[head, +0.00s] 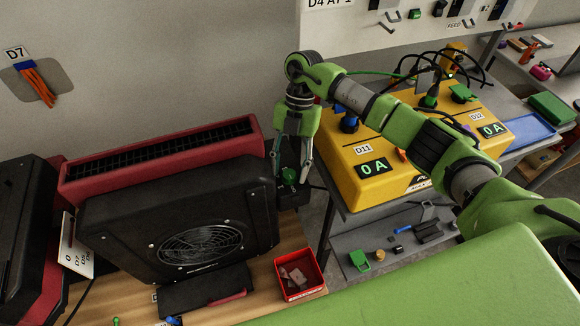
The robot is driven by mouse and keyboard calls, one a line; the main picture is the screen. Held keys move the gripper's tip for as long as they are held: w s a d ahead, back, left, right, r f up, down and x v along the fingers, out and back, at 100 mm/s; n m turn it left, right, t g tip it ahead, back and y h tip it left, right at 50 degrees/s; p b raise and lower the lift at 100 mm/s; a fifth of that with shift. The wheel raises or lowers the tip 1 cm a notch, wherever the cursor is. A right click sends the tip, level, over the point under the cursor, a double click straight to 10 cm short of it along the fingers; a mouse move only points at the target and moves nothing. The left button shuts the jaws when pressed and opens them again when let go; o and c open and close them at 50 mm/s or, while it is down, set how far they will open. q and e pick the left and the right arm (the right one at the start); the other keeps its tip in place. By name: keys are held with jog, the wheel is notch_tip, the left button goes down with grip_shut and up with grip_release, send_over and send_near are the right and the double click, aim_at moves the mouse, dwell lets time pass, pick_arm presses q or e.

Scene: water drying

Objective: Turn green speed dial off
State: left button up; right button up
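The green speed dial (289,176) is a small round knob on a black box (292,195) at the right side of the black fan dryer (180,225). My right gripper (291,174) comes down over it from above, with one finger on each side of the dial. The fingers are apart, and gaps seem to show between them and the dial; I cannot tell whether either one touches it. The dial's pointer or setting cannot be made out. My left gripper is not in view.
A red heater-like unit (160,158) stands behind the dryer. A red bin (300,274) sits on the wooden table in front. Yellow power boxes (365,165) with "0 A" displays stand on a grey bench at the right. A gap separates table and bench.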

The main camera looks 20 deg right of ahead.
jog(key=shift+r, duration=0.1)
jog(key=v, duration=1.1)
jog(key=shift+w+r, duration=0.15)
jog(key=shift+r, duration=0.15)
jog(key=shift+d, duration=0.15)
